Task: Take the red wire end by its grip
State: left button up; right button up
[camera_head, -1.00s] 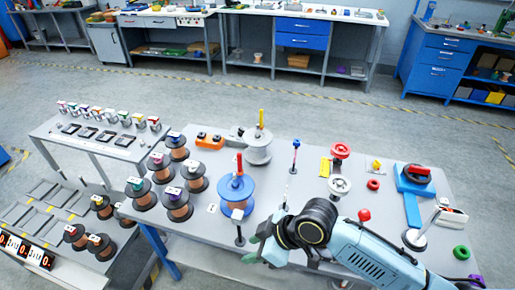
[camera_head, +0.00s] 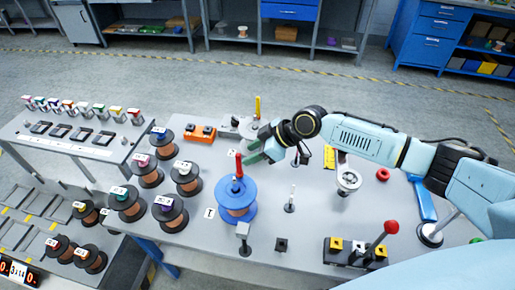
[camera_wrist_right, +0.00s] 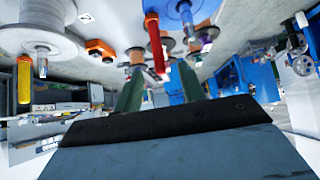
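The red wire end's grip (camera_head: 238,164) stands upright on the blue spool (camera_head: 236,203) near the middle of the table. In the right wrist view the red grip (camera_wrist_right: 154,42) lies close ahead of the fingertips, its end between them in the picture. My right gripper (camera_head: 252,157) is just right of the grip in the head view. Its green fingers are spread apart in the wrist view (camera_wrist_right: 160,68), with nothing clamped. I cannot tell whether a finger touches the grip. My left gripper is not in view.
A grey spool with a yellow grip (camera_head: 257,106) stands behind the gripper. Several copper spools (camera_head: 186,178) stand to the left. An orange block (camera_head: 199,134) lies behind them. A small post (camera_head: 290,201) and a red-knobbed lever (camera_head: 390,228) stand to the right.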

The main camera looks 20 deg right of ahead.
aim_at(239, 159)
jog(key=b+x, duration=0.3)
jog(key=x, duration=0.2)
jog(key=shift+f, duration=0.1)
jog(key=shift+w+a+f+b, duration=0.3)
jog(key=shift+a, duration=0.1)
jog(key=c, duration=0.8)
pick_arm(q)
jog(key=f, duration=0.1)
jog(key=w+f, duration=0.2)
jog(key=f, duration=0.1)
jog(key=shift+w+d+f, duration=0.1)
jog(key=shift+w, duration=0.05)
pick_arm(e)
grip_shut()
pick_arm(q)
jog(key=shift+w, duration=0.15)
